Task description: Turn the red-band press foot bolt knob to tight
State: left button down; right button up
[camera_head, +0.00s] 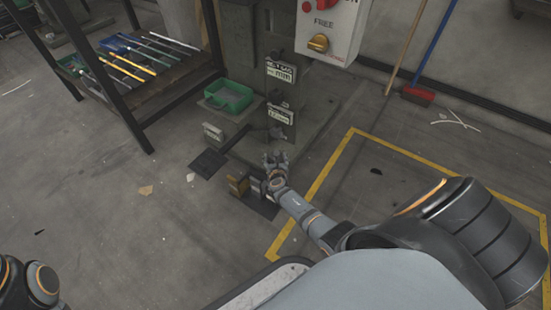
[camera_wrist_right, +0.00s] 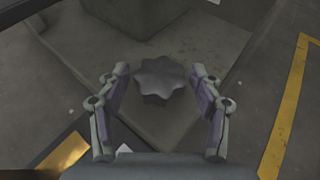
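The foot bolt knob (camera_wrist_right: 160,78) is a dark grey, lobed knob on the grey base plate of the press (camera_wrist_right: 195,115). In the right wrist view it lies between the two fingers of my right gripper (camera_wrist_right: 160,72), which are apart and empty. I cannot tell whether the fingertips are level with the knob or still above it; no contact shows. In the head view my right gripper (camera_head: 275,160) is low at the front foot of the press (camera_head: 285,65). The knob is not clearly visible there. No red band shows clearly. My left gripper is out of view.
A control box (camera_head: 328,25) with a yellow switch hangs on the press. A green tray (camera_head: 228,96) and a tool-covered bench (camera_head: 135,80) stand left. Small brown blocks (camera_head: 238,185) sit beside my right gripper. Yellow floor lines (camera_head: 315,185) bound free floor to the right.

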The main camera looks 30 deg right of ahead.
dwell(0.3)
notch_tip(320, 180, up, 10)
dwell(0.4)
